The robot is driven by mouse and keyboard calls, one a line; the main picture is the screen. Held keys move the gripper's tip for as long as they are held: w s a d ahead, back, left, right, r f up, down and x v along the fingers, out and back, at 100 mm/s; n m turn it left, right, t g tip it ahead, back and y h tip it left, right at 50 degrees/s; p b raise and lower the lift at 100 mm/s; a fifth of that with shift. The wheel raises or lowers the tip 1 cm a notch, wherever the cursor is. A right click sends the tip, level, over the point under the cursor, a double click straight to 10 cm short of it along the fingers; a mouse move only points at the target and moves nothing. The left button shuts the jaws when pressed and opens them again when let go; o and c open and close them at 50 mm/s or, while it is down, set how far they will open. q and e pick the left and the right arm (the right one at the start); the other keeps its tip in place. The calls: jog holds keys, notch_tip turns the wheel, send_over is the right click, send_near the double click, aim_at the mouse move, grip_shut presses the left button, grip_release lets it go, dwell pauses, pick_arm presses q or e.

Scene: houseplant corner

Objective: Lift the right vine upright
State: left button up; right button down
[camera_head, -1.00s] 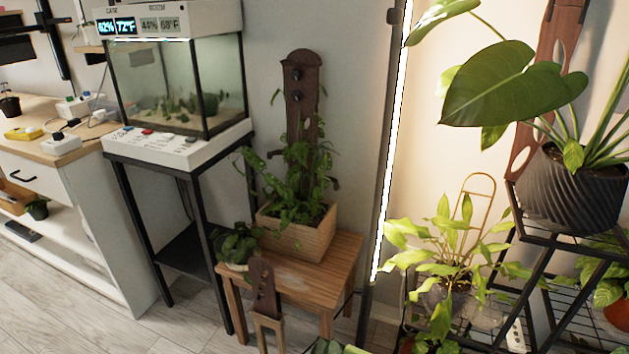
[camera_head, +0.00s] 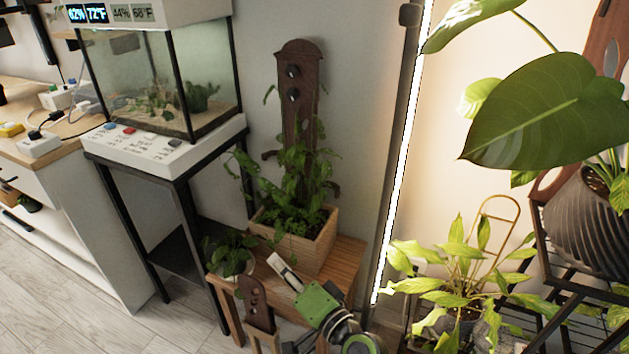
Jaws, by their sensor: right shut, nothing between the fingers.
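A leafy vine plant (camera_head: 290,205) grows in a wooden planter box (camera_head: 312,247) on a small wooden table. A tall brown wooden support (camera_head: 300,110) with round dark knobs and side hooks stands up from the box. Green stems and leaves crowd its lower half, and some leaves hang at the box's front. I cannot clearly separate the right vine from the rest. My right gripper (camera_head: 277,261) is shut and empty, low in front of the box, over the tabletop. Its arm comes up from the bottom edge. My left gripper is not in view.
A small potted plant (camera_head: 232,250) is left of the box, with a short brown wooden piece (camera_head: 257,305) in front. A glass tank (camera_head: 160,85) on a black stand is at left. A lit vertical lamp (camera_head: 403,150) and shelved plants (camera_head: 460,280) stand at right.

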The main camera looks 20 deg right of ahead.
jog(key=w+d+r+m+t+h, duration=0.2)
jog(key=w+d+r+m+h, duration=0.1)
jog(key=d+m+h, duration=0.3)
jog(key=m+h+p, duration=0.1)
jog(key=m+h, duration=0.3)
jog(key=m, duration=0.3)
send_near(311, 181)
jog(key=b+x, duration=0.1)
jog(key=x, duration=0.5)
jog(key=shift+w+r, duration=0.1)
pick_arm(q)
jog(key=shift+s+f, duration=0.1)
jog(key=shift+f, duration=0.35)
pick_arm(e)
jog(key=shift+w+d, duration=0.2)
jog(key=shift+w, duration=0.15)
jog(key=shift+r+n, duration=0.15)
jog(key=shift+n, duration=0.15)
